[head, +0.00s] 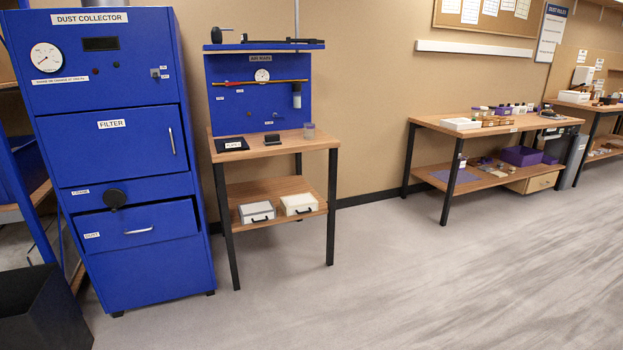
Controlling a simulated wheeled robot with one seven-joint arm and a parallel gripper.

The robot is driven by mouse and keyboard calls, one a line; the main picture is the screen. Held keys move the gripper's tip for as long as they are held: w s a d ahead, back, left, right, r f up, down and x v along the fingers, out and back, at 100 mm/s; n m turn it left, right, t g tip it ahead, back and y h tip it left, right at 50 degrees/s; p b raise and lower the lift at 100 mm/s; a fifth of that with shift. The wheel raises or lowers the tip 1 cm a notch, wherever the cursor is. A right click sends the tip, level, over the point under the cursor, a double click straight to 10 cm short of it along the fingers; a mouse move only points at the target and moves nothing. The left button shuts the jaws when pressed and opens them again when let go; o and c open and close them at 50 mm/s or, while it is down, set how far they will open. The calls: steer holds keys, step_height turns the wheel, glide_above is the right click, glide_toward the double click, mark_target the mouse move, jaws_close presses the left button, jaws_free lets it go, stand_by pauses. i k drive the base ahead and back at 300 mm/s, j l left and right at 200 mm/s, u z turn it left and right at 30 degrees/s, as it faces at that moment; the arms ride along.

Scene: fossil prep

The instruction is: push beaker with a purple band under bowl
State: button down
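A small clear container (309,131), possibly a beaker, stands upright at the right end of the small wooden table (290,145) below the blue air panel. It has a bluish or purplish tint near its top, but it is too small to tell whether this is a purple band. I cannot make out a bowl for certain in the head view. Small jars and tubs (503,110) on the far right bench are too small to tell apart. My gripper is not in view.
A blue dust collector (130,240) stands at the left, with a black bin (40,315) in front. The small table's lower shelf holds two cases (298,204). The far bench's lower shelf holds purple bins (521,156). The grey floor (400,280) is clear.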

mark_target(309, 127)
steer(key=i+l+z, duration=0.2)
steer(key=i, duration=1.6)
steer(key=i+l+u, duration=0.15)
steer(key=i+u, duration=0.3)
steer(key=i+l+u, duration=0.45)
steer(key=i, duration=0.2)
steer(key=i+l+u, duration=0.9)
steer(key=l, duration=0.2)
